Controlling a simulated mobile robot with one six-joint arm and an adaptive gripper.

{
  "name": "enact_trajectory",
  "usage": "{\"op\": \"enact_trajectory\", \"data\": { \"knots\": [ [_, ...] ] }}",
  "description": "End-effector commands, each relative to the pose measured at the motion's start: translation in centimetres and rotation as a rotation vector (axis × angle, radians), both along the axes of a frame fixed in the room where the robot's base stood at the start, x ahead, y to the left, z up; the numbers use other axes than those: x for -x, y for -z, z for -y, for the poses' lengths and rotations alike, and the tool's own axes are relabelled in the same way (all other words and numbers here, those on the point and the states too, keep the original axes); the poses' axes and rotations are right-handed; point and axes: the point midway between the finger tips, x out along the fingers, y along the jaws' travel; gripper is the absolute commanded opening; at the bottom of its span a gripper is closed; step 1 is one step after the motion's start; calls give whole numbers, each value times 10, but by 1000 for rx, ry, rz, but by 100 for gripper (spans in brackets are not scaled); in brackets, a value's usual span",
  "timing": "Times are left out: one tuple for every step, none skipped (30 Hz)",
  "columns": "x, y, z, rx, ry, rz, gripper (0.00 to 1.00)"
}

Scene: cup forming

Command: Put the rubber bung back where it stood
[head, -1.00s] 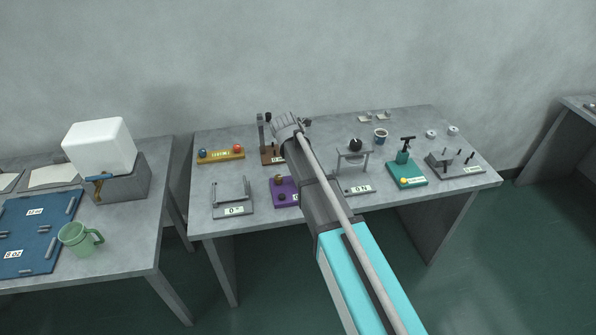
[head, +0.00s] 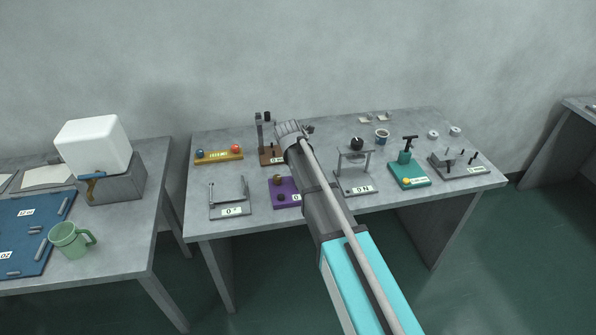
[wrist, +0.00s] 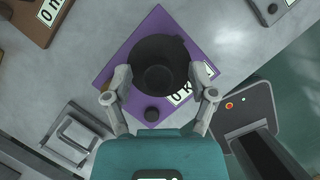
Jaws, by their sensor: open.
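In the wrist view a large dark round piece, which looks like the rubber bung (wrist: 158,62), shows over the purple base (wrist: 119,67). My gripper (wrist: 160,82) is open, with one finger on each side of this dark piece. I cannot tell whether the piece rests on the base or whether the fingers touch it. A smaller dark knob (wrist: 151,115) is beside it on the base. In the head view the purple base (head: 288,200) is partly hidden by my arm, and the dark piece and my gripper's fingers are hidden behind the arm.
A grey bracket stand (head: 231,208) is left of the purple base, and a grey stand with a black ball (head: 357,144) is right of it. A brown stand (head: 266,153) and a yellow rack (head: 219,158) are behind. A green base (head: 410,175) is farther right.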

Motion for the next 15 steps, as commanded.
{"op": "enact_trajectory", "data": {
  "knots": [
    [0, 0, 0, 0, 0, 0, 73],
    [0, 0, 0, 0, 0, 0, 73],
    [0, 0, 0, 0, 0, 0, 73],
    [0, 0, 0, 0, 0, 0, 73],
    [0, 0, 0, 0, 0, 0, 73],
    [0, 0, 0, 0, 0, 0, 73],
    [0, 0, 0, 0, 0, 0, 73],
    [0, 0, 0, 0, -1, 0, 73],
    [0, 0, 0, 0, -1, 0, 73],
    [0, 0, 0, 0, -1, 0, 73],
    [0, 0, -1, 0, -1, 0, 72],
    [0, 0, -1, 0, -1, 0, 64],
    [0, 0, -1, 0, -1, 0, 59],
    [0, 0, -1, 0, -1, 0, 53],
    [0, 0, -1, 0, -1, 0, 46]
  ]
}}
